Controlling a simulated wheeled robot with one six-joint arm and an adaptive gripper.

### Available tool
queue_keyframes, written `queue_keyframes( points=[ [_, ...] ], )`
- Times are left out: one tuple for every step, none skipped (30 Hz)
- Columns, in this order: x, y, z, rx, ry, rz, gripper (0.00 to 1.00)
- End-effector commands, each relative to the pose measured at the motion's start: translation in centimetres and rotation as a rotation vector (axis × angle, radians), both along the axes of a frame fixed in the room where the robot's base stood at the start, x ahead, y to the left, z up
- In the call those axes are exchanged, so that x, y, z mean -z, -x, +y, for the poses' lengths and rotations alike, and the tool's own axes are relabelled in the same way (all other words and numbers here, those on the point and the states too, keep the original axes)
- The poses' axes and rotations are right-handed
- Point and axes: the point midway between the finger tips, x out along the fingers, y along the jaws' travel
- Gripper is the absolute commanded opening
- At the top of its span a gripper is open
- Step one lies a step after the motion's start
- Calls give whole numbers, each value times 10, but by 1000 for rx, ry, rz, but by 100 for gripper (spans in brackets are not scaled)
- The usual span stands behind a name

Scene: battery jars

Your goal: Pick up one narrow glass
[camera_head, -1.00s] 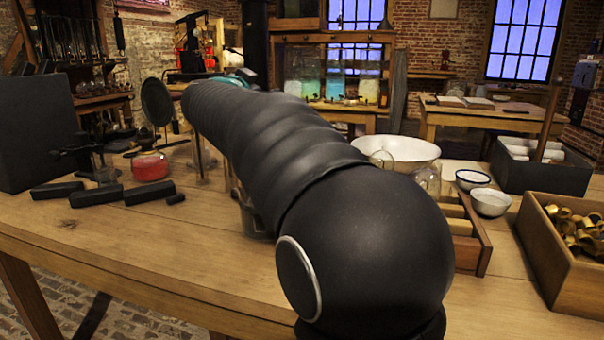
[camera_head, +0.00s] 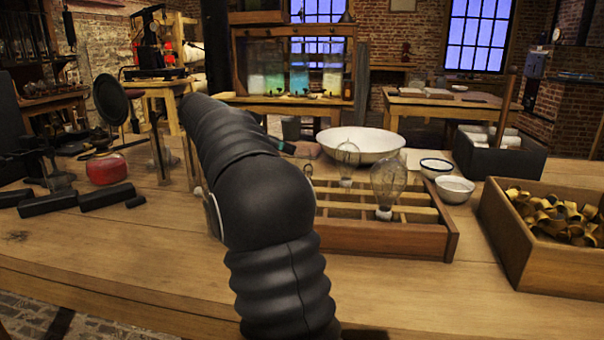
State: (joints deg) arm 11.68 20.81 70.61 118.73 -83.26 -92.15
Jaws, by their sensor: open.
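A wooden divided tray (camera_head: 432,243) sits on the workbench, right of my arm. A smaller, narrower clear glass bulb (camera_head: 347,158) stands upright in its back part. A larger, rounder glass bulb (camera_head: 388,186) stands upright nearer the front. Another bit of curved glass shows at the tray's left, mostly hidden by my arm. My gripper (camera_head: 304,149) shows only as a small part past my arm, in front of the white basin; it is open. Its fingertips are not clear, and I see nothing held. It appears left of the narrower bulb and apart from it.
A white basin (camera_head: 362,136) and two small bowls (camera_head: 455,189) stand behind the tray. A box of brass curls (camera_head: 535,268) is at right, a dark box (camera_head: 497,160) behind it. A red jar (camera_head: 106,168) and black bars (camera_head: 107,196) are at left. The bench front is bare.

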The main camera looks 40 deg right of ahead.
Motion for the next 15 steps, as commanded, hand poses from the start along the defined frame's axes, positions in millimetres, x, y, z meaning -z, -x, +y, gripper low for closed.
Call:
queue_keyframes(
  points=[
    [5, 1, -6, 1, 0, 0, 71],
    [6, 1, -9, 0, 0, 1, 71],
    [8, 1, -12, 0, 0, 1, 71],
    [8, 1, -14, 0, 0, 1, 71],
    [9, 1, -15, -1, 0, 0, 71],
    [10, 1, -16, -1, 0, 0, 71],
    [10, 1, -17, -1, 0, 0, 71],
    [11, 1, -17, -2, 0, 0, 71],
    [12, 1, -18, -2, 0, 0, 71],
    [13, 1, -20, -2, 1, 0, 71],
    [14, 1, -21, -2, 1, 0, 71],
    [16, 1, -25, -2, 1, 0, 71],
    [18, 2, -28, -2, 1, 0, 71],
    [20, 2, -31, -1, 0, 0, 71],
    [24, 3, -36, 0, 0, 1, 71]
  ],
)
